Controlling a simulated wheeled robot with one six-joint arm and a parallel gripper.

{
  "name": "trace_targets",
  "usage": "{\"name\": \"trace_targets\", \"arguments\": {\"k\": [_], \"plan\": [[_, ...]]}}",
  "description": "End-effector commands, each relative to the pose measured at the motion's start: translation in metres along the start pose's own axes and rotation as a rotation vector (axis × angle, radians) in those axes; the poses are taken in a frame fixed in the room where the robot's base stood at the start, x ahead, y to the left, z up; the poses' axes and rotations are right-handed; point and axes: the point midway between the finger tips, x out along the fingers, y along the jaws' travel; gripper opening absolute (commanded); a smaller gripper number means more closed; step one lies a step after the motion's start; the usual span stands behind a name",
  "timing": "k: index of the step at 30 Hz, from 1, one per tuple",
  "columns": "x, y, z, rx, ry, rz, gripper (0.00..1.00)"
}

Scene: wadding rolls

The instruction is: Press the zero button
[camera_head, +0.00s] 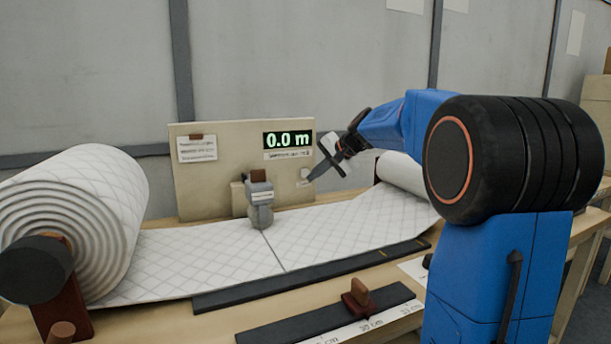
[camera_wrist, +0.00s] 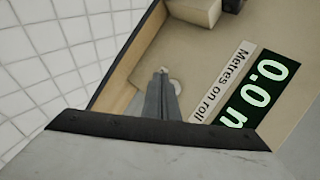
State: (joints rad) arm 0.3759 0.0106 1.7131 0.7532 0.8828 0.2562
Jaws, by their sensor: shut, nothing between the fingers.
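The upright beige panel (camera_head: 220,170) carries a lit green display (camera_head: 287,139) that reads 0.0 m. The display also shows in the wrist view (camera_wrist: 262,92), beside a "Metres on roll" label. A pale round button (camera_wrist: 176,87) shows partly behind my fingers in the wrist view. In the head view a small pale plate (camera_head: 304,174) sits below the display. My gripper (camera_head: 309,179) is shut and empty, its tips at the panel by this plate. The tips also show in the wrist view (camera_wrist: 162,72), at the button's edge. I cannot tell whether they touch it.
A large quilted roll (camera_head: 75,215) stands at the left, and its white sheet (camera_head: 200,255) runs across the table under my gripper. A grey measuring head (camera_head: 260,202) stands left of my gripper. A dark rail with a brown stop (camera_head: 357,298) lies in front.

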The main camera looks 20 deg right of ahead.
Motion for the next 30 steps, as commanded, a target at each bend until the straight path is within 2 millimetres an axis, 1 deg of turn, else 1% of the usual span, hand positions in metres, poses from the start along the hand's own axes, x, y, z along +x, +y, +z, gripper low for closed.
{"name": "trace_targets", "arguments": {"k": [13, 30], "plan": [[-0.025, 0.018, 0.018, 0.001, 0.000, -0.001, 0.00], [-0.026, 0.019, 0.019, 0.000, 0.000, 0.000, 0.00]]}}
